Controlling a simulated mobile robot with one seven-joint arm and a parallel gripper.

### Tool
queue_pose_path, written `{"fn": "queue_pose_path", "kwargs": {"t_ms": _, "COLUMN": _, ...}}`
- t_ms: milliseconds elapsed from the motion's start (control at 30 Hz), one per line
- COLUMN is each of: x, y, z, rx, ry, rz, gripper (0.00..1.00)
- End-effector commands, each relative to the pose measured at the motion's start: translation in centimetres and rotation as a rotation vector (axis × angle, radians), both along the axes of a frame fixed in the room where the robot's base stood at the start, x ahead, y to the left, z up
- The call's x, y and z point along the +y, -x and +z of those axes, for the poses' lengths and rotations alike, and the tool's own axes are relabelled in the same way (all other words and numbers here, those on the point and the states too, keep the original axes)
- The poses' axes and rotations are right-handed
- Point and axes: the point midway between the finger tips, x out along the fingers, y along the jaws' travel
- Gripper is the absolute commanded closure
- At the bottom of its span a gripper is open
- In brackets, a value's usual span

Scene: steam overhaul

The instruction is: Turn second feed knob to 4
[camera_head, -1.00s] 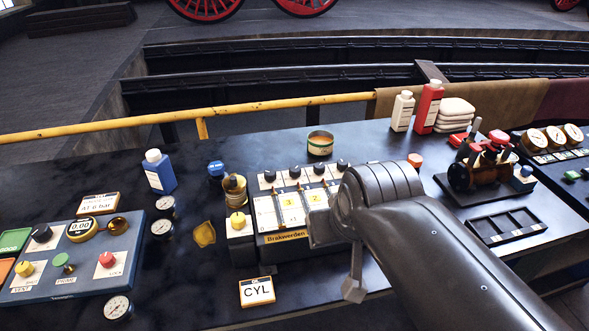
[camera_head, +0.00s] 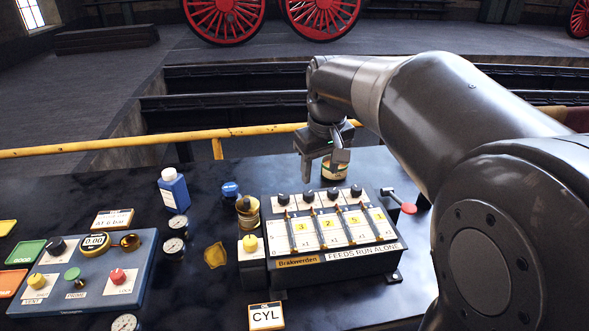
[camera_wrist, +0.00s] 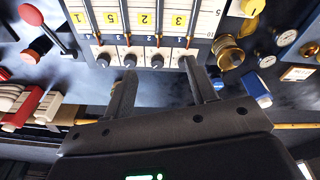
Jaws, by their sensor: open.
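The second knob from the left (camera_head: 308,195) also shows in the upside-down wrist view (camera_wrist: 157,60), second from the right. My gripper (camera_head: 323,172) is open and empty, above the back edge of the panel. In the wrist view its fingers (camera_wrist: 158,68) straddle that knob's position in the picture, apart from it; contact is not visible.
A round tin (camera_head: 334,172) stands behind the panel, close to my gripper. A red-ended lever (camera_head: 408,207) is at its right, and a brass oiler (camera_head: 247,212) at its left. A blue bottle (camera_head: 174,190) and gauges stand further left. A yellow rail (camera_head: 110,143) runs behind.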

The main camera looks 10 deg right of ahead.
Motion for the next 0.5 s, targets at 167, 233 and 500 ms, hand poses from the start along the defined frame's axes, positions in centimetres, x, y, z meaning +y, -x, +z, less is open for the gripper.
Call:
{"fn": "queue_pose_path", "kwargs": {"t_ms": 167, "x": -0.1, "y": -5.5, "z": -1.7, "rx": 0.080, "ry": 0.009, "rz": 0.070, "gripper": 0.48}}
{"fn": "queue_pose_path", "kwargs": {"t_ms": 233, "x": -0.1, "y": -7.4, "z": -2.5, "rx": 0.106, "ry": 0.010, "rz": 0.096, "gripper": 0.48}}
{"fn": "queue_pose_path", "kwargs": {"t_ms": 500, "x": -0.2, "y": -11.4, "z": -4.6, "rx": 0.168, "ry": 0.012, "rz": 0.160, "gripper": 0.48}}
